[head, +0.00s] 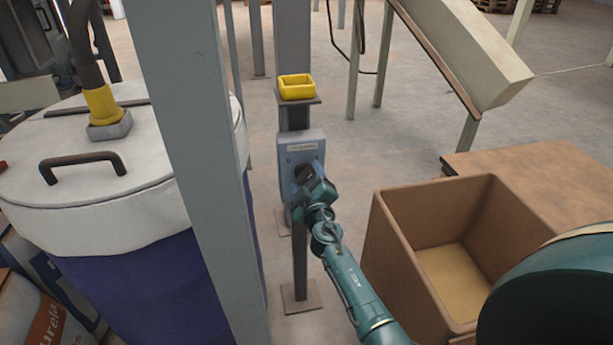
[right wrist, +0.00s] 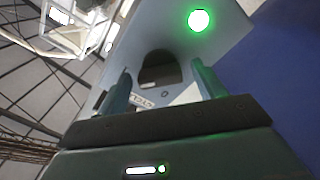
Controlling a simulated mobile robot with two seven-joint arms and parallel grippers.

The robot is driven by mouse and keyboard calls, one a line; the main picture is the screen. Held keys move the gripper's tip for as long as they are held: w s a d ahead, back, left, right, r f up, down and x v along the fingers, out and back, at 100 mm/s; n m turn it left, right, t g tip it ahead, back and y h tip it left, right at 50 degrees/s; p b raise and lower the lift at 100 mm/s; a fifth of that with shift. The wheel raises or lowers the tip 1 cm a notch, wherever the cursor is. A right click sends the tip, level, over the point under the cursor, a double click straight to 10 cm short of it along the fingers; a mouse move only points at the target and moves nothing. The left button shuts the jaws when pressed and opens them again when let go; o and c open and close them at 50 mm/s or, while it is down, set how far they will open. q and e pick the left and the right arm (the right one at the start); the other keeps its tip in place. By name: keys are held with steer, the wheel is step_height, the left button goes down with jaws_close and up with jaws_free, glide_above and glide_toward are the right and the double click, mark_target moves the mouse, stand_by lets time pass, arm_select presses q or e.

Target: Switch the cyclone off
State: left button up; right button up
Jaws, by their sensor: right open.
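The grey switch box (head: 288,150) stands on a post in the middle of the head view, with a small pale label near its top. In the right wrist view the box face (right wrist: 215,45) fills the upper middle, with a lit green lamp (right wrist: 198,20) on it. A dark rotary knob (right wrist: 160,68) shows there between my fingers. My right gripper (head: 304,176) is in front of the box and hides its lower face in the head view. In the right wrist view its two fingers (right wrist: 163,84) are apart, one on each side of the knob; contact cannot be told. My left gripper is not in view.
A yellow tray (head: 297,95) sits on a small shelf above the box. A grey upright (head: 190,130) and a white-lidded drum (head: 90,205) stand left. An open brown bin (head: 400,245) stands right of my right arm. Open floor lies behind the post.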

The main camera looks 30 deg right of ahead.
steer(key=c, duration=1)
steer(key=shift+o, duration=0.2)
steer(key=shift+n, duration=0.4)
steer(key=n, duration=0.7)
steer(key=shift+b, duration=0.3)
steer(key=n, duration=0.4)
steer(key=shift+r, duration=0.1)
steer(key=shift+n+p, duration=0.5)
steer(key=shift+n, duration=1.6)
